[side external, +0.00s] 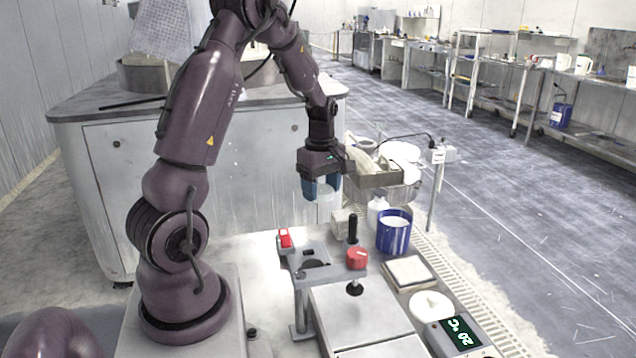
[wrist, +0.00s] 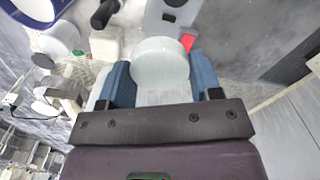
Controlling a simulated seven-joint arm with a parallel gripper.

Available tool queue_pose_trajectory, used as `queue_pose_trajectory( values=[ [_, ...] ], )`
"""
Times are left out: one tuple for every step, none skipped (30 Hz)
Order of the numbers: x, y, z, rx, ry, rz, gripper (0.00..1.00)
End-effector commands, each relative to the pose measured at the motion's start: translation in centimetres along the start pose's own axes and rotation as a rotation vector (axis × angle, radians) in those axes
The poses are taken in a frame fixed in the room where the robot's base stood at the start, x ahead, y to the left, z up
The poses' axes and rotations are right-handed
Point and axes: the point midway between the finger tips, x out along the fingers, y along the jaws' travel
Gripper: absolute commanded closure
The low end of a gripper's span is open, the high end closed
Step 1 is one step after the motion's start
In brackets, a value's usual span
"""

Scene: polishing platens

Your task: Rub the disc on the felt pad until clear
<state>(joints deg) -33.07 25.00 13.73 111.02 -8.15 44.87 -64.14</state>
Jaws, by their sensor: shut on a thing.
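My gripper (side external: 322,192) has blue fingers and is shut on a pale, translucent disc (side external: 327,197), held in the air above and behind the grey fixture. In the wrist view the disc (wrist: 160,63) sits between the two blue fingers, round and cloudy white. A cream square pad in a shallow frame (side external: 408,271) lies on the bench at the right; it looks like the felt pad, though I cannot be sure. The disc is well apart from it.
A grey fixture (side external: 304,262) with a hole, red parts and a black handle (side external: 353,228) stands below my gripper. A blue tub (side external: 393,238), a white bottle (side external: 377,212), a round white piece (side external: 430,305) and a 20 °C display (side external: 462,333) are to the right.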

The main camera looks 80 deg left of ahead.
Motion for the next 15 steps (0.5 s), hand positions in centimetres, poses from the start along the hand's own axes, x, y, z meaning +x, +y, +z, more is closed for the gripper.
queue_pose_trajectory(
  values=[
    [0.9, 0.2, 1.1, 0.028, -0.002, -0.005, 0.61],
    [1.4, 0.7, 1.7, 0.049, -0.002, -0.005, 0.61],
    [2.2, 1.3, 2.7, 0.079, -0.002, -0.005, 0.61],
    [2.9, 1.9, 3.6, 0.102, -0.002, -0.006, 0.61],
    [3.6, 2.6, 4.5, 0.121, -0.002, -0.006, 0.61],
    [4.5, 3.6, 5.8, 0.143, -0.001, -0.006, 0.61],
    [5.3, 4.4, 6.9, 0.155, -0.001, -0.006, 0.61],
    [6.0, 5.1, 7.9, 0.164, -0.001, -0.006, 0.61],
    [6.9, 6.0, 9.3, 0.170, -0.001, -0.005, 0.61],
    [7.6, 6.7, 10.3, 0.173, -0.001, -0.004, 0.61],
    [8.2, 7.3, 11.4, 0.173, -0.001, -0.004, 0.61],
    [9.0, 8.1, 12.7, 0.168, -0.001, -0.003, 0.61],
    [9.5, 8.6, 13.6, 0.163, -0.001, -0.003, 0.61],
    [10.0, 9.1, 14.4, 0.154, 0.000, -0.002, 0.61],
    [10.5, 9.8, 15.4, 0.138, 0.000, -0.002, 0.61]
  ],
)
